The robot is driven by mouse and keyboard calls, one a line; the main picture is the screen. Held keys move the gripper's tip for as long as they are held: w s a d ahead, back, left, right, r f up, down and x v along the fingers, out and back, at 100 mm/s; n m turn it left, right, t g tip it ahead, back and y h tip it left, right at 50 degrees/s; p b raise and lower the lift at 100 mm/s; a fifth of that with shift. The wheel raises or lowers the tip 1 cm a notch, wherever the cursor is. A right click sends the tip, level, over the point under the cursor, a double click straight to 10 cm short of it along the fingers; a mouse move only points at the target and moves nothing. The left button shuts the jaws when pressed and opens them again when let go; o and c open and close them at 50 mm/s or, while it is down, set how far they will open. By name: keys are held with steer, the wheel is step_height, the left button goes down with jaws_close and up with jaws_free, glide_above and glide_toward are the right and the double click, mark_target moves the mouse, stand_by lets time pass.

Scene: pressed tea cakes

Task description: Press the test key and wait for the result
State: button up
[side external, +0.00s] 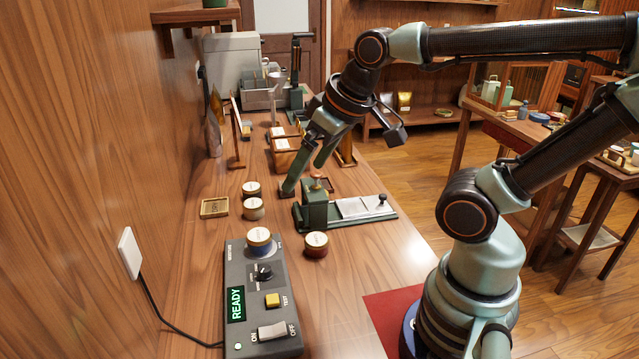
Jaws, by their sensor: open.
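The grey test device (245,328) lies on the near part of the wooden counter. Its yellow test key (272,300) is marked TEST and nothing touches it. The display (236,303) shows READY in green letters, and a small green light (238,347) is lit. A round labelled tin (260,240) sits at the device's far end. My gripper (303,178) is open, pointing down over the counter well beyond the device. Nothing shows between its fingers. It is next to the green press-like tool, and I cannot tell whether its fingertips touch anything.
The green tool (315,212) with a pale plate stands right of the tins. Labelled tins (253,209) and a dark red tin (316,245) stand near the device. A small wooden tray (214,207) lies left. A cable runs to a wall plate (130,253). Air above the key is clear.

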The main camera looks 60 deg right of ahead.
stand_by(0.4)
jaws_close()
stand_by(1.6)
